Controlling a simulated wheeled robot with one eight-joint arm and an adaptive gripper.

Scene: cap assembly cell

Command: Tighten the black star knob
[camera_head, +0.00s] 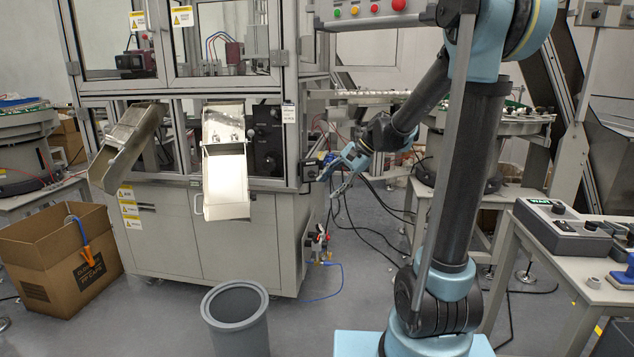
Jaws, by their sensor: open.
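My gripper (329,186) is open and empty, with its fingers pointing down and left beside the right front corner of the machine cabinet. A small dark box (310,170) sits on that corner post, just left of my fingertips. It looks close to them, but I cannot tell whether they touch. A black panel (266,142) with dark round knob-like parts is on the machine front, left of the post and apart from my gripper. The parts are too small to tell which is the black star knob.
A metal chute (226,180) juts from the machine front, with another chute (127,140) to its left. A grey bin (236,318) and a cardboard box (62,258) stand on the floor. Cables (372,228) hang below my gripper. A table with a control box (562,229) is at right.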

